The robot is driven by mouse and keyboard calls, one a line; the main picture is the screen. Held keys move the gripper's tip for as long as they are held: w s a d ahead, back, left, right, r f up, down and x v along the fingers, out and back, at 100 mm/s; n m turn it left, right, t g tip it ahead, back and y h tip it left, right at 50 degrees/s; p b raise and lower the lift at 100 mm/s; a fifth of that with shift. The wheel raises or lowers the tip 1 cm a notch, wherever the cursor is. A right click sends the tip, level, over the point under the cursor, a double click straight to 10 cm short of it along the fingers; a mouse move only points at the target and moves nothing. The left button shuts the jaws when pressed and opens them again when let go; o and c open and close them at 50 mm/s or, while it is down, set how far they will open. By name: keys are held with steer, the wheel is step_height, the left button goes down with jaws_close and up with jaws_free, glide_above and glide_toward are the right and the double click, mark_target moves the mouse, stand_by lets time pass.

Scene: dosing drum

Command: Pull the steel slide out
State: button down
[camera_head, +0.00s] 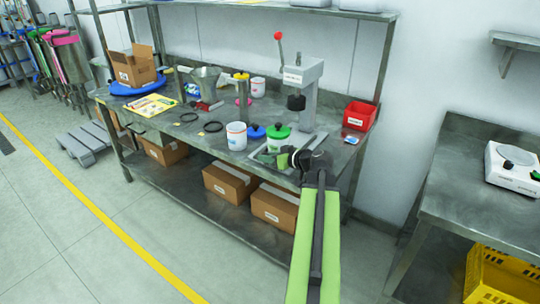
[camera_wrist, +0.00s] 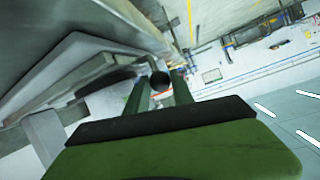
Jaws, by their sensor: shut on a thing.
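My gripper (camera_head: 284,160) is at the front edge of the steel workbench (camera_head: 190,120), just right of a green-lidded white jar (camera_head: 278,136). In the wrist view my gripper (camera_wrist: 160,92) has its two green fingers on either side of a dark round knob (camera_wrist: 160,81), shut on it. The knob appears to belong to the steel slide; the slide's body is hard to make out. A flat steel plate (camera_head: 262,157) lies at the bench edge beside the jar, partly hidden by my gripper. A grey press (camera_head: 306,92) with a red-knobbed lever stands behind.
A white jar (camera_head: 236,136) and a blue lid (camera_head: 256,131) stand left of the green-lidded jar. A red bin (camera_head: 359,116) is at the bench's right end. Cardboard boxes (camera_head: 230,183) fill the lower shelf. Open floor (camera_head: 150,220) lies in front.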

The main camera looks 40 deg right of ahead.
steer(key=c, duration=1.4)
jaws_free()
steer(key=shift+w+a, duration=0.15)
steer(key=shift+a, duration=0.25)
steer(key=shift+d, duration=0.2)
